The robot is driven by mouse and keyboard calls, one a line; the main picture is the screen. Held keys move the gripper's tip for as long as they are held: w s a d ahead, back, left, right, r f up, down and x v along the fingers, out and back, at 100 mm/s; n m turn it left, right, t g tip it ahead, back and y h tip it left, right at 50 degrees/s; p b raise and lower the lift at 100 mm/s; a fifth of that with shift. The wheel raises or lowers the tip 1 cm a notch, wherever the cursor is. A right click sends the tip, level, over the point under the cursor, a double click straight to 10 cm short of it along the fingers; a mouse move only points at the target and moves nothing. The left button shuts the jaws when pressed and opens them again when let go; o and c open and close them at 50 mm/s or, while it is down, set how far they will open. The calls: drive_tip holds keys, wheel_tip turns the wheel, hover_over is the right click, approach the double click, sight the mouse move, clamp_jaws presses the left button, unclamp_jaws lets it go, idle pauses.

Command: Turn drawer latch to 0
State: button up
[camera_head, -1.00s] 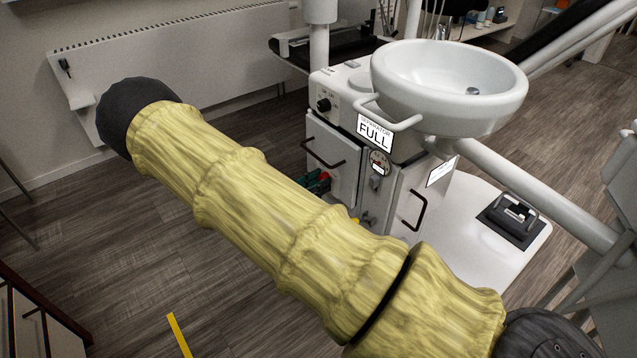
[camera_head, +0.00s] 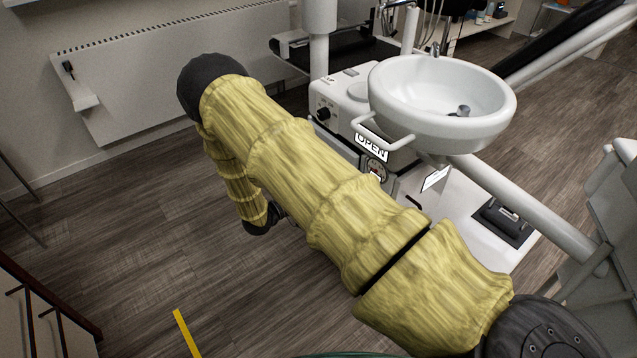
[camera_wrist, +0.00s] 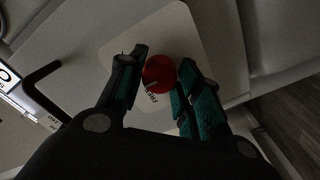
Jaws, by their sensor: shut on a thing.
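A round red knob (camera_wrist: 158,74) sits on a pale plate (camera_wrist: 195,35) on a light panel in the wrist view; it looks like the drawer latch. In the head view my yellow-sleeved arm hides the gripper, the knob and most of the cabinet front.
A black bar handle (camera_wrist: 42,78) stands out left of the knob. In the head view, a white basin (camera_head: 440,100) overhangs the cabinet, with an OPEN sign (camera_head: 371,147) and a round dial (camera_head: 376,170) below. Clear floor (camera_head: 130,220) lies at left.

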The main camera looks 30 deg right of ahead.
drive_tip(key=n+p, duration=0.3)
drive_tip(key=n, duration=0.5)
drive_tip(key=shift+r+n, duration=0.15)
drive_tip(key=shift+n, duration=0.25)
idle(0.4)
drive_tip(key=o, duration=1)
drive_tip(key=a, duration=0.8)
drive_tip(key=s+a, duration=0.1)
drive_tip(key=a, duration=0.3)
